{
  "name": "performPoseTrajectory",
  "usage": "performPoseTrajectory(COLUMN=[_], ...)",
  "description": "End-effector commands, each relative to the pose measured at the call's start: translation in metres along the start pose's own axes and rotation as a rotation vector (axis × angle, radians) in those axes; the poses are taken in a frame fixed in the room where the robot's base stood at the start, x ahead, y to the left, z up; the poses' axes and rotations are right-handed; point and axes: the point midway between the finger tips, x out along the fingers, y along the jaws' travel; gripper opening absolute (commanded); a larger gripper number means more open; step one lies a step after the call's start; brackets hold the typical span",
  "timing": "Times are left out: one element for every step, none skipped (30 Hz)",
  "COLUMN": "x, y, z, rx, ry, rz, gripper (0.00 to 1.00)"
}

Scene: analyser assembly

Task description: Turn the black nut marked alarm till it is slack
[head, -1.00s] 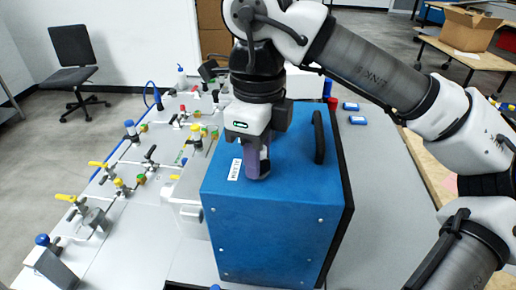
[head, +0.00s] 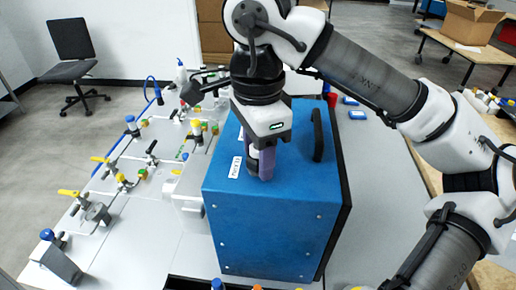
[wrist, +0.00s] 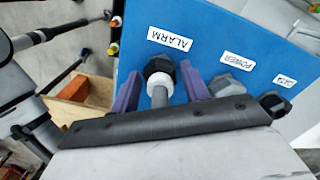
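The black nut (wrist: 160,66) sits on the blue panel just below the label ALARM (wrist: 170,39) in the wrist view. A white ring (wrist: 159,79) and a grey cable (wrist: 159,97) come out of it toward the camera. My gripper (wrist: 160,70) has its two purple fingers spread, one on each side of the nut, with small gaps seeming to show beside it. In the head view my gripper (head: 262,165) points down at the top of the blue box (head: 270,225), beside the ALARM label (head: 235,167). The nut is hidden there.
In the wrist view a grey nut (wrist: 229,84) under POWER and a black nut (wrist: 274,102) under a third label stand close right of my fingers. A black handle (head: 318,135) rises on the box. Valves and fittings (head: 120,180) fill the bench at left.

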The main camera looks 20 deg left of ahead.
Motion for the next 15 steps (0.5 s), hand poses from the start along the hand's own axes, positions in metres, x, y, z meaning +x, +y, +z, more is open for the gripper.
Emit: performPoseTrajectory(x=[-0.0003,-0.0004,-0.0005,-0.0006,-0.0006,-0.0006,-0.0004,0.0,0.0006,0.0011,0.0013,0.0015,0.0013,0.0013,0.0012], y=[-0.0001,-0.0001,-0.0002,-0.0002,-0.0002,-0.0002,-0.0002,-0.0002,-0.0001,0.0001,0.0001,-0.0002,-0.0002,-0.0001,-0.0001], z=[-0.0001,-0.0001,-0.0001,-0.0001,-0.0001,-0.0001,-0.0002,-0.0003,-0.0005,-0.0007,-0.0009,-0.0009,-0.001,-0.0011,-0.0009], rx=[0.001,0.001,0.001,0.002,0.002,0.007,0.019,0.039,0.08,0.121,0.167,0.236,0.286,0.336,0.403], ry=[0.0,-0.001,-0.001,-0.001,-0.001,0.0,0.0,0.001,0.001,0.002,0.003,0.003,0.004,0.003,0.002], rz=[-0.001,-0.001,-0.001,-0.001,-0.001,-0.002,-0.002,-0.002,-0.002,-0.001,-0.001,-0.002,-0.003,-0.003,-0.003], gripper=[0.46,0.46,0.46,0.46,0.46,0.46,0.46,0.46,0.46,0.46,0.46,0.46,0.46,0.46,0.46])
